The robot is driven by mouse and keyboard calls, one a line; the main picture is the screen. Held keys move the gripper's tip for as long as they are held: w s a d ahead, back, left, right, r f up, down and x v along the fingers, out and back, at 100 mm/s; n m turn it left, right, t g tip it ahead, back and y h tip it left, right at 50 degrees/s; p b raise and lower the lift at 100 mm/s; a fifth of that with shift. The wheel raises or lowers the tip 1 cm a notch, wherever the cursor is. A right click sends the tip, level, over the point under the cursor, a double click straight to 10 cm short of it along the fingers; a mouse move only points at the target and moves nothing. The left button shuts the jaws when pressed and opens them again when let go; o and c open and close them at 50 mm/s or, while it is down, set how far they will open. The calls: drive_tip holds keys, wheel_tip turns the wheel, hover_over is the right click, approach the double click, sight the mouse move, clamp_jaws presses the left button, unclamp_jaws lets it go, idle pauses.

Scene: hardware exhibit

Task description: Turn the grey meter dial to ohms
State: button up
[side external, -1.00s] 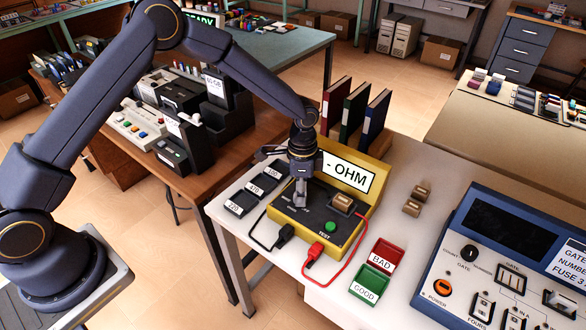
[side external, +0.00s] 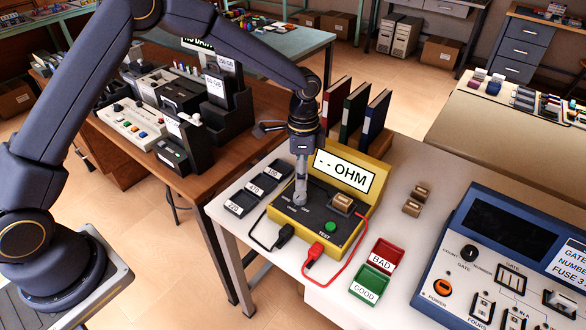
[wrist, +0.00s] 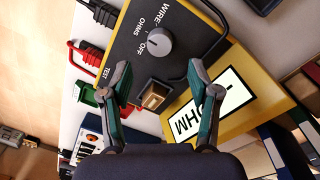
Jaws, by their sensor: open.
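The grey meter dial (wrist: 160,42) is on the dark face of the yellow meter (side external: 332,242), with WIRE, OHMS and OFF lettered around it. Its pale mark appears to face the OFF lettering. My gripper (wrist: 158,78) is open and empty, with its fingers apart on either side of a brown part seated in the meter (wrist: 153,96). The dial lies beyond the fingertips in the wrist view, and I see no contact. In the side external view my gripper (side external: 301,178) hangs over the dial area. The meter's display (side external: 343,174) reads "-- OHM".
A green TEST button (side external: 330,227) and black and red leads (side external: 348,262) are on the meter's near side. Labelled black trays (side external: 262,184) lie left, red BAD and green GOOD trays (side external: 371,284) right. Upright binders (side external: 355,112) stand behind. Two loose brown parts (side external: 416,200) lie to the right.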

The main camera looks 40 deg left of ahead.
sight(301, 192)
wheel_tip(301, 192, up, 6)
drive_tip(key=shift+w+a+f, duration=0.1)
drive_tip(key=shift+f, duration=0.05)
